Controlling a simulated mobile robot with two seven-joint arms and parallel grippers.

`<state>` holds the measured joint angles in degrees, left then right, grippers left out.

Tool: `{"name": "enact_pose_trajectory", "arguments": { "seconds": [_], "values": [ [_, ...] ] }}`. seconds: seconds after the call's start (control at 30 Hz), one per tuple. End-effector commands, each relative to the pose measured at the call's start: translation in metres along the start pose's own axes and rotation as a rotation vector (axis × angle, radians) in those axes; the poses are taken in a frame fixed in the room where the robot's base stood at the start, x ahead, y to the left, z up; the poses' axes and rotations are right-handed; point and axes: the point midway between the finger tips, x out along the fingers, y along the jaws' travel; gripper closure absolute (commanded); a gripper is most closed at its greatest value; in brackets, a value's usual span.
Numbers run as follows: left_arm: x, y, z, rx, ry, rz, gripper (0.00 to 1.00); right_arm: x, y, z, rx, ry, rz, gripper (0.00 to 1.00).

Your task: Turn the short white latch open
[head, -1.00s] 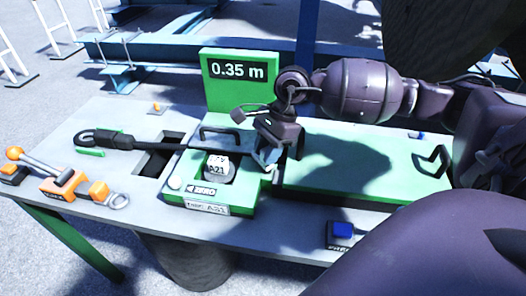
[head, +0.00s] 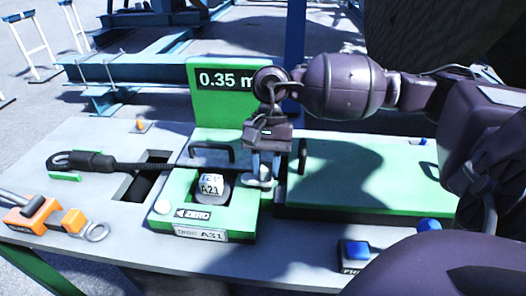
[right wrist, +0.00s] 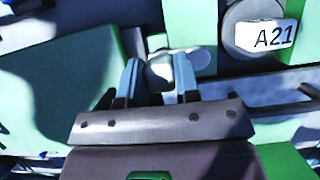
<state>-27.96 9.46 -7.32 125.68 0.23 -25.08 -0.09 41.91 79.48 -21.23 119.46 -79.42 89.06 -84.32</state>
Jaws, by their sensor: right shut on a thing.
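The short white latch (head: 262,183) is at the right side of the green measuring unit (head: 170,190), beside the block marked A21 (head: 211,186). My right gripper (head: 265,176) points down onto the latch, its two fingers shut on it. In the right wrist view the latch (right wrist: 163,70) shows as a rounded white piece between the two blue-grey fingertips (right wrist: 158,75). The fingers hide part of it. My left gripper is not in view.
A sign reads 0.35 m (head: 215,80). A green cover (head: 360,175) lies to the right. An orange-handled tool (head: 35,210) is at left; a blue button (head: 355,250) is in front.

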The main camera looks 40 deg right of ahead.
Motion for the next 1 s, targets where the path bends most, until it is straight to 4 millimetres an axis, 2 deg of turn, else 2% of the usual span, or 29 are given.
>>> {"name": "enact_pose_trajectory", "arguments": {
  "seconds": [0.6, 0.63, 0.77, 1.0],
  "values": [
    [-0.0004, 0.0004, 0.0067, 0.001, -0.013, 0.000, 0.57, 0.0015, 0.0004, 0.0000, -0.036, -0.001, 0.017, 0.94],
    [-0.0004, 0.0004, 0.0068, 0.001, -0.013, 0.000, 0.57, 0.0014, 0.0004, 0.0000, -0.036, -0.001, 0.017, 0.65],
    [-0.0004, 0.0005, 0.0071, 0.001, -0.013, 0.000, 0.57, 0.0011, 0.0003, 0.0000, -0.035, -0.001, 0.016, 0.45],
    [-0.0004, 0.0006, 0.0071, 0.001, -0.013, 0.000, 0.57, 0.0004, 0.0001, 0.0000, -0.034, 0.000, 0.015, 0.45]
  ]
}}
